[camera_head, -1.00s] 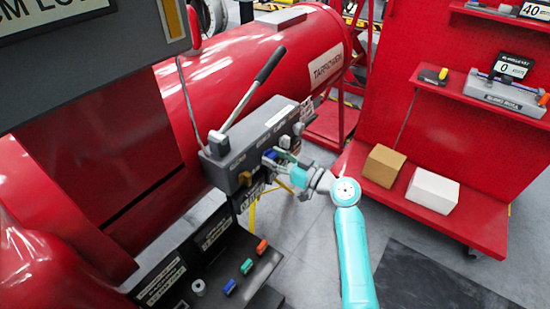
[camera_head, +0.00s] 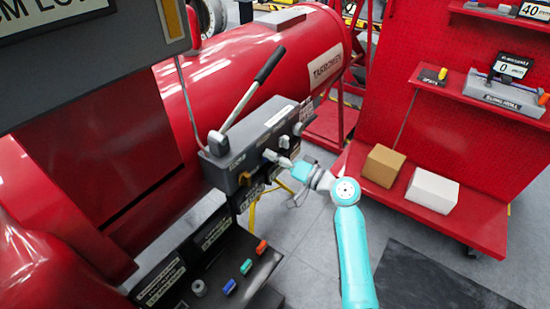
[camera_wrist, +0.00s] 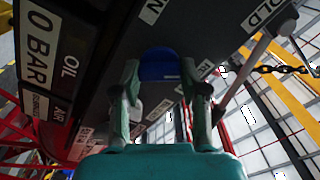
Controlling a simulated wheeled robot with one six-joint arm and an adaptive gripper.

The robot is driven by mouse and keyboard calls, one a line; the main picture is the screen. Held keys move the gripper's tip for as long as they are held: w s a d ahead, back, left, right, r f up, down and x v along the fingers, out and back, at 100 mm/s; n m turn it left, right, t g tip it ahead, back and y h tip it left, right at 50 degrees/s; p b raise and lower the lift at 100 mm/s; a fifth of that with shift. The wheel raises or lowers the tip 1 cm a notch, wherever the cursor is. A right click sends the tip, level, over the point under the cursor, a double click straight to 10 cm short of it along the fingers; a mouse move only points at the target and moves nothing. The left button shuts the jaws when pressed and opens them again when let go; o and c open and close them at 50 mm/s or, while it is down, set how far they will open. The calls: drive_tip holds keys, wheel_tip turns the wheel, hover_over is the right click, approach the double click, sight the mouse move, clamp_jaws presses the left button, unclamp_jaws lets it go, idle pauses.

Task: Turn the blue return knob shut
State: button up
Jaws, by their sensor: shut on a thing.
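The blue return knob (camera_wrist: 160,65) shows in the wrist view between my two fingertips, on the dark underside-looking face of the valve box. My gripper (camera_wrist: 160,82) is shut on it, one finger on each side. In the head view my gripper (camera_head: 275,157) reaches the front face of the grey valve box (camera_head: 238,158), and its fingers hide the blue knob there. The knob's exact angle cannot be told.
An orange-yellow knob (camera_head: 245,178) sits left of my gripper on the same box, with pale knobs (camera_head: 284,141) to the right. A long lever (camera_head: 252,88) rises from the box top. A red shelf (camera_head: 430,190) stands at right.

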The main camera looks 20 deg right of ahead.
drive_tip(key=m, duration=0.6)
drive_tip(key=shift+f, duration=0.1)
drive_tip(key=shift+m, duration=0.4)
drive_tip(key=o, duration=1.1)
drive_tip(key=shift+o, duration=0.2)
drive_tip(key=shift+d, duration=0.1)
drive_tip(key=v, duration=1.2)
drive_tip(key=shift+f, duration=0.1)
